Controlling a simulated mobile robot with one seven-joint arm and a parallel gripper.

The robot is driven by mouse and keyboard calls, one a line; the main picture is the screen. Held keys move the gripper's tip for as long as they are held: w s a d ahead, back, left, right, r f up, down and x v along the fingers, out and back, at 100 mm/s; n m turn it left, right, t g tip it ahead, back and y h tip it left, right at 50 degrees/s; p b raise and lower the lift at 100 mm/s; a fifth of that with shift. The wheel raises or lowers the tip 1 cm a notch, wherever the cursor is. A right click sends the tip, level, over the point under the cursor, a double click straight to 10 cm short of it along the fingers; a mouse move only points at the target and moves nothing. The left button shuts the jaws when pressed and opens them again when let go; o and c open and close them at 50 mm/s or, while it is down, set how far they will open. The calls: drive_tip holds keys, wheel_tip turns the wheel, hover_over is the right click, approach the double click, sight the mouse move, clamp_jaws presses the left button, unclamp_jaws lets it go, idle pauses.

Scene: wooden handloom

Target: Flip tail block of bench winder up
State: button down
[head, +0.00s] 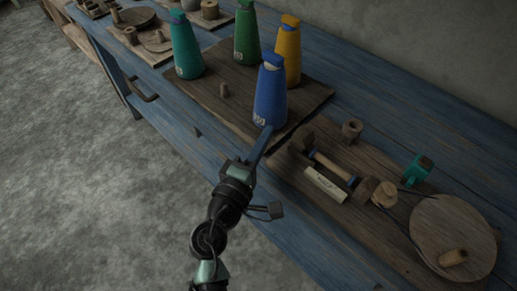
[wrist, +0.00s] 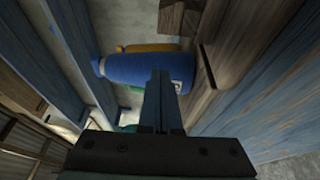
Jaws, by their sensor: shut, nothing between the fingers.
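The bench winder lies on a wooden board on the blue bench. Its spindle (head: 333,168) runs between a dark wooden block (head: 303,141), likely the tail block, at the left end and another block (head: 367,188) nearer the wooden wheel (head: 453,236). My gripper (head: 268,132) is shut and empty, left of the tail block and apart from it in the picture, with its tips overlapping the base of the blue cone (head: 270,97). In the wrist view the closed fingertips (wrist: 160,75) point toward the blue cone (wrist: 145,68); whether they touch cannot be told. A wooden block (wrist: 180,17) shows at the top.
Teal (head: 186,48), green (head: 246,35) and yellow (head: 287,50) cones stand on a board behind the blue one. A pale label plate (head: 325,184) lies before the spindle. A small teal clamp-like piece (head: 418,168) stands behind. The bench front edge is clear.

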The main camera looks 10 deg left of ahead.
sight(300, 141)
drive_tip(key=x, duration=0.3)
drive_tip(key=shift+w, duration=0.15)
drive_tip(key=d, duration=0.1)
drive_tip(key=s+d, duration=0.1)
drive_tip(key=shift+d+p, duration=0.3)
drive_tip(key=shift+p, duration=0.05)
drive_tip(key=shift+s+d, duration=0.4)
drive_tip(key=shift+d, duration=0.1)
drive_tip(key=shift+s+d, duration=0.45)
drive_tip(key=shift+d, duration=0.2)
drive_tip(key=shift+s+d, duration=0.45)
drive_tip(key=shift+d, duration=0.15)
drive_tip(key=shift+w, duration=0.1)
